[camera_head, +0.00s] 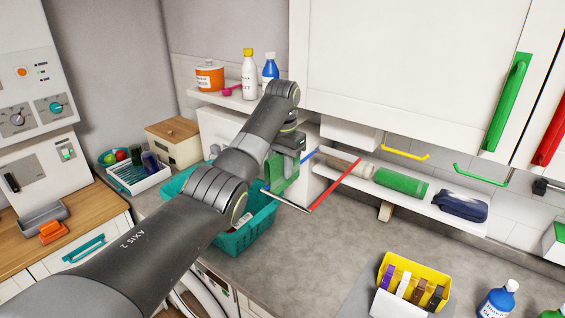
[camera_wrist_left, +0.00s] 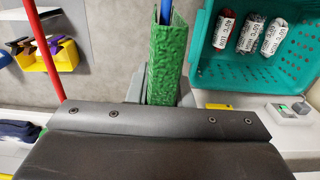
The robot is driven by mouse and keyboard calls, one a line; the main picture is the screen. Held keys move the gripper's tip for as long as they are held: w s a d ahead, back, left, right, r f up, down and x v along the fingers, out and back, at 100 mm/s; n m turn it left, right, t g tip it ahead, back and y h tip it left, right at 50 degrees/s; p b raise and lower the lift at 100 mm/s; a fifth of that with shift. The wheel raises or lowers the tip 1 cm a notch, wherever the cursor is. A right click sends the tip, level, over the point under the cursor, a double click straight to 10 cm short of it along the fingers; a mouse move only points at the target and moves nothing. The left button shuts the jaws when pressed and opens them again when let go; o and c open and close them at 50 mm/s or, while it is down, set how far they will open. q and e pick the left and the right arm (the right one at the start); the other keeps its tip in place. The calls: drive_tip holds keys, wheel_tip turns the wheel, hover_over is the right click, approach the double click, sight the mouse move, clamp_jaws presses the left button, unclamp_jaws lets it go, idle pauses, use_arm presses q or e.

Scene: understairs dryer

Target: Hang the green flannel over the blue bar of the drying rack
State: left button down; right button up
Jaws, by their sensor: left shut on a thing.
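The green flannel (camera_head: 284,177) hangs folded below my left gripper (camera_head: 290,158), above the teal basket. My left gripper is shut on it. In the left wrist view the flannel (camera_wrist_left: 168,62) is a folded textured strip between the fingers (camera_wrist_left: 161,96). The blue bar (camera_head: 308,156) of the drying rack shows just right of the gripper. In the left wrist view the blue bar (camera_wrist_left: 165,12) runs into the fold, between the flannel's two sides; whether it touches is hidden. The rack's red bar (camera_head: 336,184) slants nearby, clear of the flannel. My right gripper is not in view.
The teal basket (camera_head: 240,238) holds several wrapped rolls, seen in the left wrist view (camera_wrist_left: 248,36). A shelf with a green roll (camera_head: 401,183) and a dark blue pouch (camera_head: 461,204) is to the right. A yellow box (camera_head: 416,267) stands in front; the counter between is clear.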

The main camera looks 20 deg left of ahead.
use_arm(q)
wheel_tip(320, 180, down, 6)
drive_tip(key=shift+f, duration=0.15)
idle(1.0)
drive_tip(key=c, duration=1.2)
unclamp_jaws()
